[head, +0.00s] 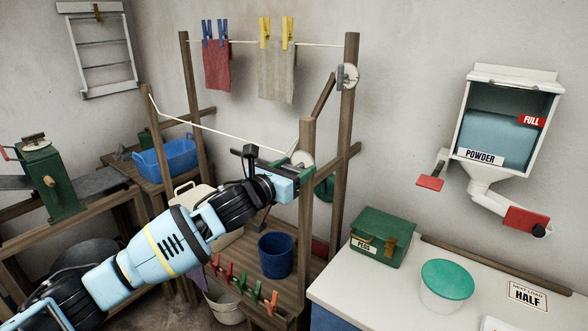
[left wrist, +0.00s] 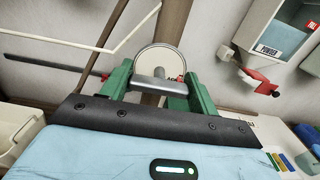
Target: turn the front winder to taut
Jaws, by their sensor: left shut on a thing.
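The front winder (head: 302,158) is a pale round disc on the front wooden post. It also shows in the left wrist view (left wrist: 160,60), with a grey bar handle (left wrist: 158,87) across its lower part. My left gripper (head: 278,166) is at the winder; its green fingers (left wrist: 158,92) are shut on the handle. Red marks show at the disc's edge, but the fingers and handle hide part of them and I cannot read them fully. The front line (head: 215,130) runs from the left post to the winder and bows slightly downward. My right gripper is out of view.
The back line (head: 330,44) holds a red cloth (head: 217,66) and a beige cloth (head: 277,72), and has its own winder (head: 347,77). A blue bucket (head: 276,256) stands below my arm. A green peg box (head: 382,237) and powder dispenser (head: 500,120) are at right.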

